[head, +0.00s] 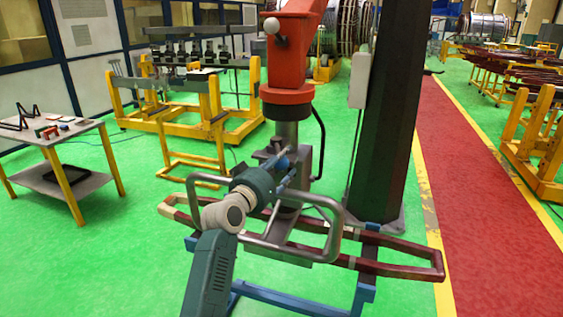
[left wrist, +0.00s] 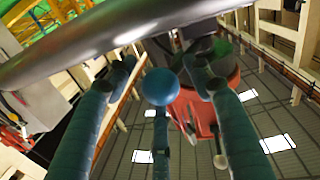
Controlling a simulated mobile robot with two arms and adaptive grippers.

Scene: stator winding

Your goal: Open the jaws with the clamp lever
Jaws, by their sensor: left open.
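The clamp lever ends in a blue ball knob (head: 282,163), just below the red hoist's grey column. In the left wrist view the knob (left wrist: 160,86) sits between the two fingers, with a gap on each side. My left gripper (head: 287,166) is open around the knob, coming from the lower left. Its fingers (left wrist: 161,68) do not visibly touch the knob. The clamp's grey body (head: 290,210) hangs under the column, over a dark red coil (head: 392,268). The gripper partly hides the lever and clamp, and I cannot make out the jaws clearly. My right gripper is not in view.
A grey tubular handle frame (head: 335,225) surrounds the clamp close to my gripper. The coil lies on a blue stand (head: 365,290). The red hoist arm (head: 290,60) hangs above, with a dark pillar (head: 385,120) to its right. A small table (head: 85,130) stands left.

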